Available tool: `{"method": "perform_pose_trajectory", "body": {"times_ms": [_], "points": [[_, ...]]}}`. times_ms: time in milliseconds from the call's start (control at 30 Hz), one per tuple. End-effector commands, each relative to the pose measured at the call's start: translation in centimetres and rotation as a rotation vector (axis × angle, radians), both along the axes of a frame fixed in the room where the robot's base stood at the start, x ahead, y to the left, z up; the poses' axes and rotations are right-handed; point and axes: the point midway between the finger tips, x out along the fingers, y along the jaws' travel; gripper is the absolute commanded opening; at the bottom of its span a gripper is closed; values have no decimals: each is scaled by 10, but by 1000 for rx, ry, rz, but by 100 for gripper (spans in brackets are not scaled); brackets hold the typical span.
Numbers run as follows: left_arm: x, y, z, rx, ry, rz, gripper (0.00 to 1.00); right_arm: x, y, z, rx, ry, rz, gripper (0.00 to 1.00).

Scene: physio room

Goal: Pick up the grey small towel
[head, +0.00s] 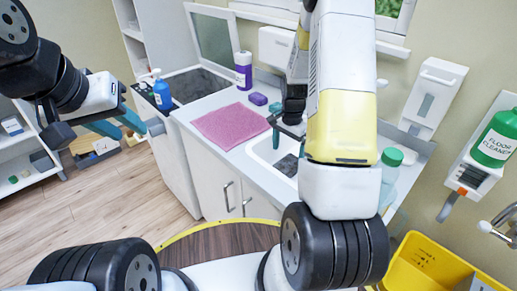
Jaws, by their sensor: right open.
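A dark grey patch of cloth (287,165), which looks like the grey small towel, lies in the white sink (262,153); my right arm hides part of that area. My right gripper (288,143) is over the sink, just above the grey cloth in the picture, with its fingers apart and partly hidden by my arm. I cannot tell whether it touches the cloth. My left gripper (145,132) is at the left, in front of the counter, with its fingers apart and nothing between them.
A pink towel (229,128) lies flat on the counter, left of the sink. A purple bottle (243,70), a purple block (258,99) and a blue pump bottle (162,94) stand nearby. A green-capped bottle (391,158) is right of the sink. A yellow bin (428,262) is at lower right.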

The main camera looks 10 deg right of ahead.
Motion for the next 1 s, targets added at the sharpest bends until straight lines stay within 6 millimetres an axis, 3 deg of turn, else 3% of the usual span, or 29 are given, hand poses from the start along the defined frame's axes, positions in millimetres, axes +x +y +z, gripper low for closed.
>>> {"method": "perform_pose_trajectory", "body": {"times_ms": [600,900,933,1000], "points": [[0,0,0,0,0,0,36,6,2,-76,-1,6,-6,94],[0,0,0,0,0,0,36,6,2,-81,-2,3,-6,94],[0,0,0,0,0,0,36,6,2,-81,-2,3,-6,92],[0,0,0,0,0,0,36,6,2,-81,-2,3,-6,78]]}}
